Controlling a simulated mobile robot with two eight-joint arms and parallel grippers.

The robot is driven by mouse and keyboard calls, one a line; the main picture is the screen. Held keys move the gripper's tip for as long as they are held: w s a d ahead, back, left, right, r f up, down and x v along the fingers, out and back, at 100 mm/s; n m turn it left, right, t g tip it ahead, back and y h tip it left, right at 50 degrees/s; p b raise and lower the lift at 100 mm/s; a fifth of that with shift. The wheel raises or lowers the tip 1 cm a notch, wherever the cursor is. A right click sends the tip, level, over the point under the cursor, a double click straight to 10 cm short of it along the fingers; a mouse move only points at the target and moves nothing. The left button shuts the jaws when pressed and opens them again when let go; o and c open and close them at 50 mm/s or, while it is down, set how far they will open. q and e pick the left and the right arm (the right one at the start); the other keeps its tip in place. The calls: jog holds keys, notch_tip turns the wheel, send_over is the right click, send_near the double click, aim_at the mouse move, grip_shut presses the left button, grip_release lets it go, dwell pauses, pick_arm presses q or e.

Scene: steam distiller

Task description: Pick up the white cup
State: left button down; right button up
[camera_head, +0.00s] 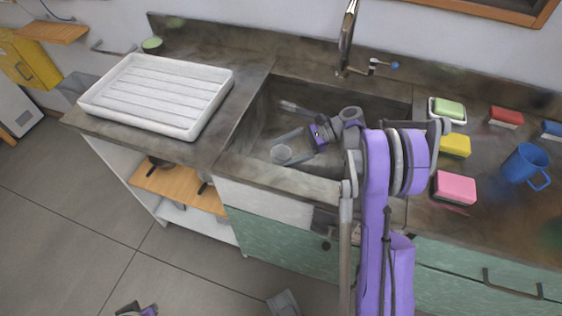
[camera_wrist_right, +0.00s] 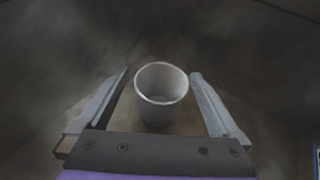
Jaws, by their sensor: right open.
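The white cup (camera_wrist_right: 160,84) stands upright in the right wrist view, with its open rim toward the camera. It appears between the two fingers of my right gripper (camera_wrist_right: 160,73), with a gap on each side. In the head view the cup (camera_head: 281,154) is in the sink, looking greyish in the shade. My right gripper (camera_head: 282,122) reaches into the sink, open and empty, close to the cup. The cup's exact distance from the fingertips is hard to tell.
The sink (camera_head: 250,126) has raised walls around the gripper, with a faucet (camera_head: 346,40) behind. A white drying rack (camera_head: 160,92) stands left. On the right counter are a green sponge on a dish (camera_head: 447,109), a yellow sponge (camera_head: 455,146), a pink sponge (camera_head: 455,187) and a blue mug (camera_head: 525,165).

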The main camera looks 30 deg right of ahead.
aim_at(272, 158)
jog(key=x, duration=0.4)
jog(key=shift+w+f, duration=0.15)
jog(key=c, duration=1.3)
